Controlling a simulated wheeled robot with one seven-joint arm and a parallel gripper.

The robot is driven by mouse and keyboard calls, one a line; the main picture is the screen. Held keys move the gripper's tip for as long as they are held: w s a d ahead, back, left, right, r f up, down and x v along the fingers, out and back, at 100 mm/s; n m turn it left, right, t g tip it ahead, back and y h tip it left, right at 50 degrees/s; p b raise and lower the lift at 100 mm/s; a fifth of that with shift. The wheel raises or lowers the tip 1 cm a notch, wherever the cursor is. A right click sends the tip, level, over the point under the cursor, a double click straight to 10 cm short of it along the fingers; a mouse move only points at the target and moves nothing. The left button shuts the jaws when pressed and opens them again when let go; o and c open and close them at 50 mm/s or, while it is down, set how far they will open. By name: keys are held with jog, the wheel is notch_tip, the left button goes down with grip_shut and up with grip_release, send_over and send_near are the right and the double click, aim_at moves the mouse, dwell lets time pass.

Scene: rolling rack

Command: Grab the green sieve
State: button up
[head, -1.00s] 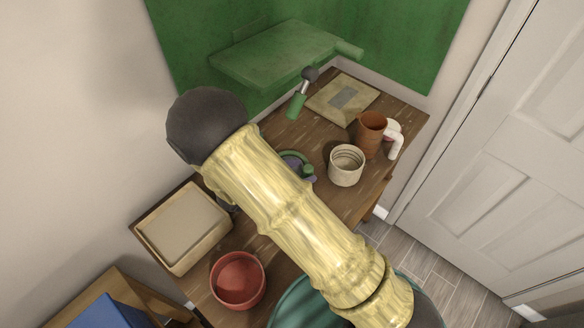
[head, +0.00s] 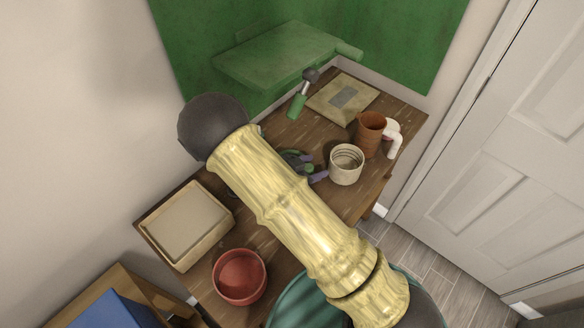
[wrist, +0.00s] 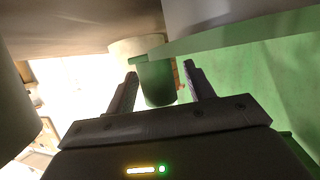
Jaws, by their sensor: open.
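In the wrist view a green, cup-like thing (wrist: 157,82) with a small tab at its edge stands between the fingers of my gripper (wrist: 160,78). It looks like the green sieve, though I cannot be sure. The fingers are spread to either side of it, and I cannot tell whether they touch it. In the head view my gold arm hides my gripper and most of what lies under it. A dark green and purple thing (head: 303,164) shows at the arm's right edge; its shape is unclear.
The wooden table (head: 283,138) holds a beige cup (head: 346,164), a terracotta cup (head: 369,134), a green-handled tool (head: 298,104), a red bowl (head: 239,277) and a beige tray (head: 150,222). A green shelf (head: 285,55) juts from the green back panel (head: 410,45) over the table's back.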

jog(key=c, duration=1.1)
jog(key=shift+r+b, duration=0.55)
jog(key=shift+r, duration=4.5)
